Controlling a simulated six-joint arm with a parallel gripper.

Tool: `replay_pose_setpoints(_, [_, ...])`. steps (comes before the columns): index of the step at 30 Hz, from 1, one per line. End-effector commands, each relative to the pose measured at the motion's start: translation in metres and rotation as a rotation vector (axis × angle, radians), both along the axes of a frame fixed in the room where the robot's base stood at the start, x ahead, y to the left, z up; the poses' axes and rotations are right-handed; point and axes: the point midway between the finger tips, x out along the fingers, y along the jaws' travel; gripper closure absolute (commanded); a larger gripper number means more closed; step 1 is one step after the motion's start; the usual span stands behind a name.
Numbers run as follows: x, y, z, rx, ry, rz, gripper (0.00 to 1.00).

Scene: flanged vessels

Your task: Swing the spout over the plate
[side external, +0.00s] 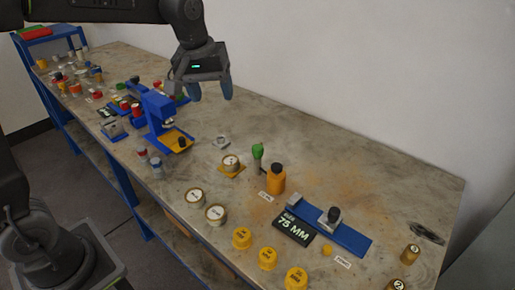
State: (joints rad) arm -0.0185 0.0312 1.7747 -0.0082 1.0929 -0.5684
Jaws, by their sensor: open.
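My gripper (211,93) hangs over the bench with its two blue fingertips apart and nothing between them. Left of and below it in the picture is a blue stand (153,109) with an overhanging head. A yellow plate (172,137) lies at the foot of this stand, with a small dark piece (182,143) on it. A small grey part under the blue head may be the spout, but it is too small to tell. My gripper is apart from the stand and the plate.
An orange bottle (276,179), a green-topped item (257,151) and a white-topped jar (231,163) stand right of the stand. A blue rail (350,238) and several yellow caps (267,258) are nearer. Crowded small items fill the far left. The bench (330,160) is clear along the wall.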

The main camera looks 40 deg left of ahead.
Motion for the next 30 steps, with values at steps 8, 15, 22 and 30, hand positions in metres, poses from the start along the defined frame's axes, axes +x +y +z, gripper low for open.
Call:
replay_pose_setpoints(8, [0.102,0.006,-0.058,-0.059,0.136,0.296,0.37])
replay_pose_setpoints(15, [0.146,0.010,-0.105,-0.077,0.203,0.471,0.37])
replay_pose_setpoints(22, [0.153,0.010,-0.123,-0.080,0.218,0.508,0.37])
replay_pose_setpoints(30, [0.153,0.009,-0.169,-0.079,0.221,0.506,0.37])
